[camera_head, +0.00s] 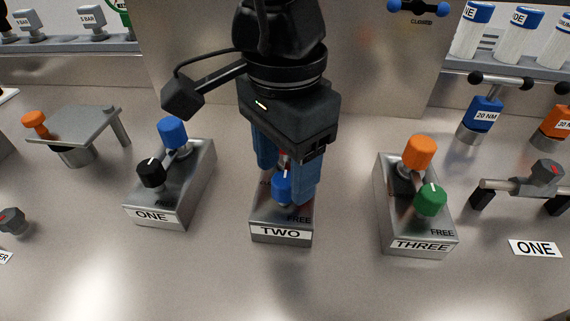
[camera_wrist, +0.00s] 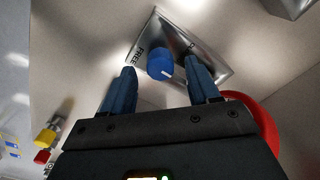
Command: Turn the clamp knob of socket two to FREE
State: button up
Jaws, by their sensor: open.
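Socket two is a metal block (camera_head: 282,241) labelled TWO, in the middle of the head view. Its blue clamp knob (camera_head: 281,188) has a white pointer line; the wrist view also shows the knob (camera_wrist: 159,64). The word FREE (camera_head: 299,220) is on the block near the knob's lower right. In the wrist view the line lies on the knob's lower right, off the FREE print (camera_wrist: 137,54) at upper left. My gripper (camera_head: 285,182) is open over the block, one blue finger on each side of the knob. In the wrist view gaps show between fingers and knob. A second print is mostly hidden.
Socket ONE (camera_head: 186,200), with black and blue knobs, stands to the left. Socket THREE (camera_head: 395,216), with green and orange knobs, stands to the right. A red curved part (camera_wrist: 262,115) shows behind my gripper. Bare bench lies in front of the blocks.

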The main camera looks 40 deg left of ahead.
jog(key=shift+f, duration=0.5)
jog(key=c, duration=1)
jog(key=shift+c, duration=0.2)
